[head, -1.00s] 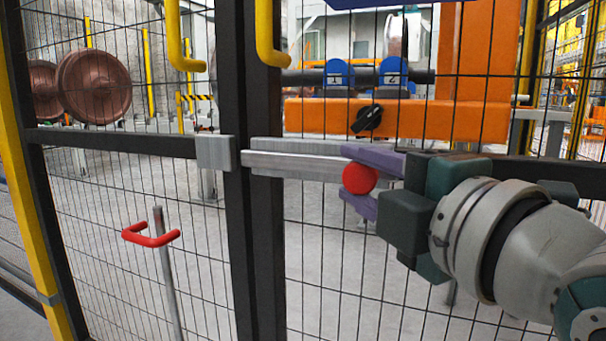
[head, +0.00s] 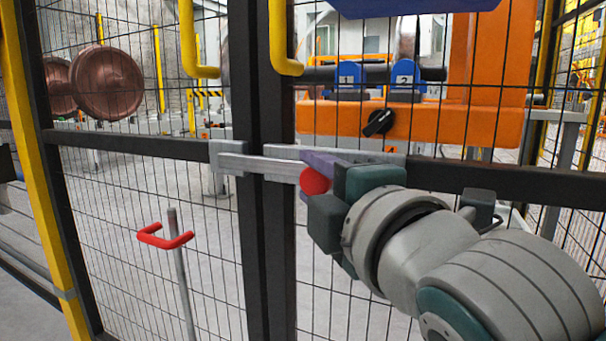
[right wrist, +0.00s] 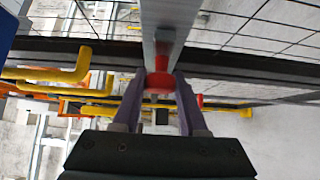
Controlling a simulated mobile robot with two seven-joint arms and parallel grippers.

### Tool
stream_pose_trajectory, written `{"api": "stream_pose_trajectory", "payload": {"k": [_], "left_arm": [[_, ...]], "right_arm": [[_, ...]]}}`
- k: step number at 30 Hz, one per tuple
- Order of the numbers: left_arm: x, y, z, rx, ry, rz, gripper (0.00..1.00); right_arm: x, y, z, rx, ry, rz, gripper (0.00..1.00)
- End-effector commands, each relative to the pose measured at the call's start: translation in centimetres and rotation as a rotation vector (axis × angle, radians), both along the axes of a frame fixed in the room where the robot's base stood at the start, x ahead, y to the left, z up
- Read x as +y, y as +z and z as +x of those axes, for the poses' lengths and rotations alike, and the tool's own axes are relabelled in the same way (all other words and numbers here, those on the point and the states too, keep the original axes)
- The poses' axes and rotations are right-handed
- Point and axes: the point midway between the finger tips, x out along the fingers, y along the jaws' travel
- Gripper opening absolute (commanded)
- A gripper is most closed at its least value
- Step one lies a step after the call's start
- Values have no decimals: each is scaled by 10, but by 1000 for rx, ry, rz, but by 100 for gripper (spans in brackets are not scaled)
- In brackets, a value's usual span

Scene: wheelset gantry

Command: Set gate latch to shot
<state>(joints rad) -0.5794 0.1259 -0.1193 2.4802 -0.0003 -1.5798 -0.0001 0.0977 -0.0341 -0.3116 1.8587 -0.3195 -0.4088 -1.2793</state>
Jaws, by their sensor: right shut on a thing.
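The gate latch is a pale metal bar (head: 262,168) with a round red knob (head: 314,180), mounted on the right gate leaf. The bar spans the dark posts between the leaves, and its left end overlaps the grey keeper block (head: 228,155) on the left leaf. My right gripper (head: 309,177) is shut on the red knob, with purple fingers either side of it. In the right wrist view the knob (right wrist: 159,82) sits between the fingertips (right wrist: 160,78), below the bar (right wrist: 168,35). The fingers partly hide the bar's right end. My left gripper is not in view.
Yellow handles (head: 285,52) stand out above the latch. A red U-shaped handle (head: 165,237) on a grey rod is at lower left. Behind the mesh are an orange beam (head: 450,123) with a black rotary switch (head: 379,122), and copper-coloured wheels (head: 107,83).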

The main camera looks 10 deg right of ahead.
Motion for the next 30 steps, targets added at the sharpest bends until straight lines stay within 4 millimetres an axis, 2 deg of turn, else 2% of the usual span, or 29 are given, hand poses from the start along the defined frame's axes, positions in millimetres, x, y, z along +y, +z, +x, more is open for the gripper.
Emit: {"api": "stream_pose_trajectory", "payload": {"k": [8, 9, 16, 26, 30], "left_arm": [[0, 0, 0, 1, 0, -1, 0], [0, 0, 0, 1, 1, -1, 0], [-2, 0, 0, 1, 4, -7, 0], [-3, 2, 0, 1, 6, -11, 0], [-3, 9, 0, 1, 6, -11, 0]], "right_arm": [[5, -2, 1, 5, 6, 0, 0], [5, -2, 1, 5, 6, 0, 43], [4, -1, 1, 3, 5, 0, 69], [3, -1, -2, 2, 4, 0, 71], [0, 0, -17, 4, 4, -2, 71]]}}
